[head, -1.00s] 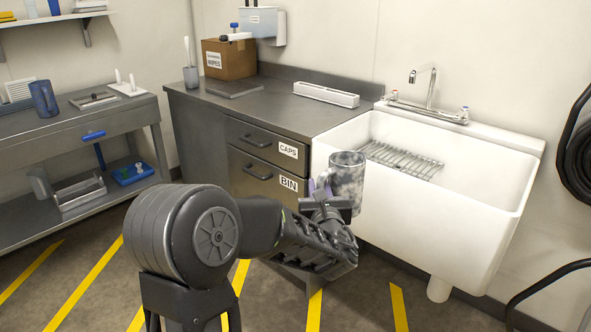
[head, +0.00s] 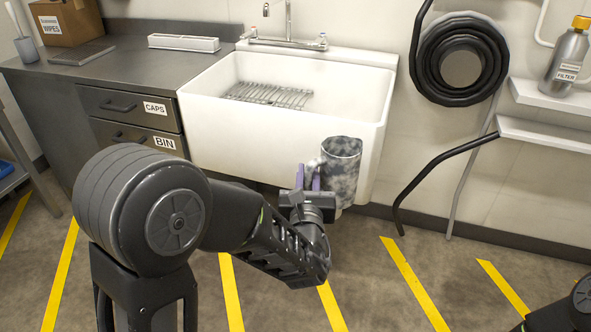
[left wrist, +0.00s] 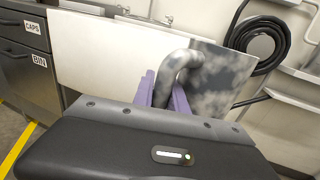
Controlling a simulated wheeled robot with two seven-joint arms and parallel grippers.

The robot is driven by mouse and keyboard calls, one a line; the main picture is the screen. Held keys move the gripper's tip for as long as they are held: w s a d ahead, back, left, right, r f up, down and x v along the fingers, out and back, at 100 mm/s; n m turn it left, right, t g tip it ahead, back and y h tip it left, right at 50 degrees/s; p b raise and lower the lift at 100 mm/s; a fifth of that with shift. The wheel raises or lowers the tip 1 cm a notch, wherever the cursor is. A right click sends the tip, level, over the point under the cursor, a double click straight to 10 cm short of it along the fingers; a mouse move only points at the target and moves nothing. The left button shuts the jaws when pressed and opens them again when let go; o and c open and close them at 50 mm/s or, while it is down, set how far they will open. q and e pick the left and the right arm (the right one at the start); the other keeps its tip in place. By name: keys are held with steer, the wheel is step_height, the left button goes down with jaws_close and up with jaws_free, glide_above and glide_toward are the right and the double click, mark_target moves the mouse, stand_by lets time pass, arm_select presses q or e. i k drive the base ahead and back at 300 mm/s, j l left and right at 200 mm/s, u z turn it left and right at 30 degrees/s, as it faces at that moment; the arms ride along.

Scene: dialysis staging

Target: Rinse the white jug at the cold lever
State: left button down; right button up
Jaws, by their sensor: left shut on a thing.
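A jug (head: 341,168) mottled grey and white is held upright in front of the sink's right part. My left gripper (head: 308,178) is shut on its handle; in the left wrist view the purple fingers sit either side of the jug's handle (left wrist: 172,72). The white sink (head: 280,130) stands behind the jug, with a wire rack (head: 268,95) inside. A chrome tap (head: 289,25) rises at the back, with a lever at each end: left lever (head: 252,34), right lever (head: 322,40). Their colour marks are too small to read surely. My right gripper is out of view.
A steel counter (head: 120,65) with drawers labelled CAPS and BIN adjoins the sink's left. A white tray (head: 184,43) lies on it. A black hose coil (head: 425,55) hangs right of the sink, beside shelves with a FILTER bottle (head: 567,60). The striped floor ahead is clear.

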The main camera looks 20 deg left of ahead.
mark_target(323, 39)
steer(key=u, duration=1.5)
steer(key=i+l, duration=0.1)
steer(key=l, duration=0.3)
steer(key=i+l, duration=0.1)
steer(key=l, duration=0.3)
steer(key=i+l, duration=0.1)
steer(key=l, duration=0.35)
steer(key=i+l, duration=0.1)
steer(key=l, duration=0.3)
steer(key=i+j, duration=0.15)
steer(key=j, duration=0.15)
steer(key=i+j, duration=0.15)
steer(key=j, duration=0.15)
steer(key=k+l, duration=0.15)
steer(key=l, duration=0.15)
steer(key=k+l, duration=0.15)
steer(key=l, duration=0.15)
